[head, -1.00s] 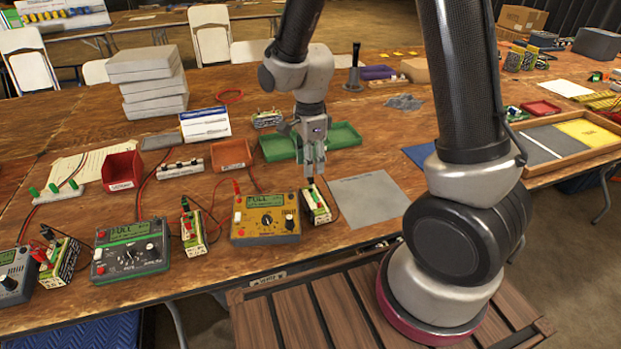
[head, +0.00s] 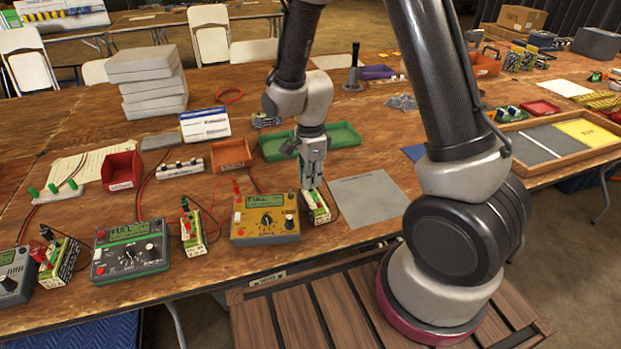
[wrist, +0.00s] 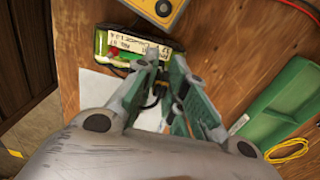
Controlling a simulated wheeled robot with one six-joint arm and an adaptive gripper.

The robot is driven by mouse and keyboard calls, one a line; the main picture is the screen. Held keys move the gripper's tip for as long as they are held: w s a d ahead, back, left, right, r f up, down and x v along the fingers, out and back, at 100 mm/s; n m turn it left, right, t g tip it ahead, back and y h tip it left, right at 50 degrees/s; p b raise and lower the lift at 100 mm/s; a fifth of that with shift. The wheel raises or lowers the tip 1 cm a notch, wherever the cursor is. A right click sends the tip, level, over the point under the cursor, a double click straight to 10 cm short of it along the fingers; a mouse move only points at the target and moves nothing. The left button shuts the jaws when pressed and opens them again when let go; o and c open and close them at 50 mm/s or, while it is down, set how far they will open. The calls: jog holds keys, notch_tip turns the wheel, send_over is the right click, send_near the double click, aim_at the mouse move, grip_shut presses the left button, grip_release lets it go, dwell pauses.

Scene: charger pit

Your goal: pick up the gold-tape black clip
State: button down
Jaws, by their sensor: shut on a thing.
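My gripper (head: 312,187) points down at the small green-and-white battery block (head: 318,209) to the right of the yellow charger (head: 266,218). In the wrist view my gripper (wrist: 155,62) has its fingers close together at the edge of the battery block (wrist: 128,46). They are shut on the black clip (wrist: 160,86), which is mostly hidden between them. A small yellowish spot shows by it; I cannot make out the tape clearly. A red clip (wrist: 113,53) sits at the block's other end.
A grey mat (head: 368,201) lies right of the block. A green tray (head: 342,136) stands behind my gripper, with an orange bin (head: 232,153) to its left. More chargers, such as a dark green one (head: 131,252), and battery blocks line the front edge at left.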

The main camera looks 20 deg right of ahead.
notch_tip(320, 180, up, 10)
jog(key=shift+r, duration=0.1)
dwell(0.4)
jog(key=a, duration=0.2)
jog(key=s+a+f, duration=0.1)
jog(key=a, duration=0.3)
jog(key=shift+s+f, duration=0.35)
jog(key=shift+f, duration=0.15)
jog(key=shift+f, duration=3.4)
